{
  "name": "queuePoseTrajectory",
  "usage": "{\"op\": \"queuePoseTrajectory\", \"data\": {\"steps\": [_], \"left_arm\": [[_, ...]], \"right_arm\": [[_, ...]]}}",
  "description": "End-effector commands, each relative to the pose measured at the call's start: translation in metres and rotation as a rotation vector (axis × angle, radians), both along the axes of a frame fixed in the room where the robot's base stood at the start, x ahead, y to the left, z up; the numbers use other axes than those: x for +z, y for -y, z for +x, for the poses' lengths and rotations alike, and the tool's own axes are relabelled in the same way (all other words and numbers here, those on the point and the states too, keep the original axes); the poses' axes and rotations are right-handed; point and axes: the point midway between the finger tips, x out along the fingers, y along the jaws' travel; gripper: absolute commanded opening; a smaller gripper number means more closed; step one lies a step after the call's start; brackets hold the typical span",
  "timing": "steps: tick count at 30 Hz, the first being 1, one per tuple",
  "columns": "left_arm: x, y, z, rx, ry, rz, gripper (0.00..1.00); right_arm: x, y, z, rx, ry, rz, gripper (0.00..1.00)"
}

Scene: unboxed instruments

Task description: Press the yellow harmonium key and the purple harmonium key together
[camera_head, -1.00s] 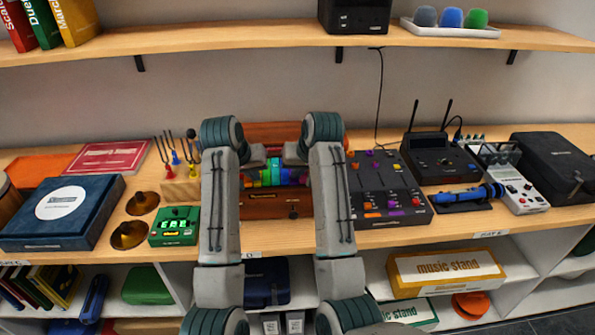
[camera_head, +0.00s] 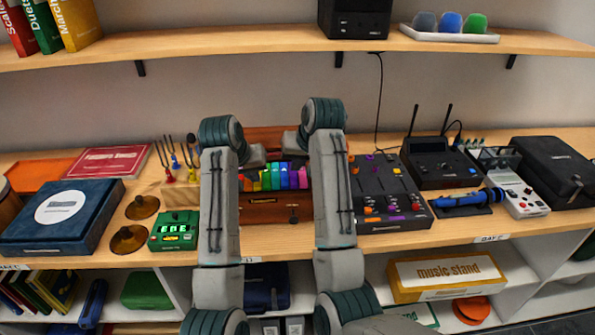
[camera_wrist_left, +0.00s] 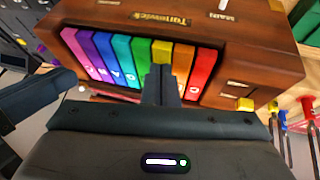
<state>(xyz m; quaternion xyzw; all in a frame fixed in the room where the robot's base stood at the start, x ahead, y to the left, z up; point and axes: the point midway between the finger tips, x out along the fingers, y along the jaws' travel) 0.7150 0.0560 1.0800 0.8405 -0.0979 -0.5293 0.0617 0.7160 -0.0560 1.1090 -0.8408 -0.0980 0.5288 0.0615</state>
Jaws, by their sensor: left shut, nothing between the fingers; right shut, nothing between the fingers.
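The wooden harmonium (camera_head: 265,208) stands on the counter between my arms, its row of rainbow keys facing up. The yellow key (camera_head: 255,180) is left of centre in the head view and right of centre in the left wrist view (camera_wrist_left: 161,50). The purple key (camera_head: 294,178) is towards the right end; the left wrist view shows it towards the left (camera_wrist_left: 97,58). My left gripper (camera_wrist_left: 163,72) is shut and empty, its fingertips over the yellow key; I cannot tell whether they touch. My right gripper (camera_head: 291,142) is shut and empty, behind and above the purple end.
A green tuner box (camera_head: 174,232) and brass cymbals (camera_head: 129,239) lie left of the harmonium. Tuning forks (camera_head: 172,155) stand behind the tuner. A mixer (camera_head: 385,190) stands close on the right. An upper shelf (camera_head: 250,35) runs above the counter.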

Motion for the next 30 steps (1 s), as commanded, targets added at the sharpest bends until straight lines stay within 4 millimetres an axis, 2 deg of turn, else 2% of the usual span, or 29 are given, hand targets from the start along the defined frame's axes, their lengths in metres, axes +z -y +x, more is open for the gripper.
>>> {"op": "queuePoseTrajectory", "data": {"steps": [3,14,30], "left_arm": [[0.0,0.0,0.0,0.0,0.0,0.0,0.0],[0.003,0.0,0.0,0.0,0.0,0.0,0.0],[0.049,0.0,0.0,0.0,0.0,0.0,0.0]], "right_arm": [[0.008,0.0,0.0,0.0,-0.001,0.0,0.0],[0.012,0.0,0.0,0.0,-0.001,0.0,0.0],[0.065,0.0,0.0,0.0,-0.001,0.0,0.0]]}}
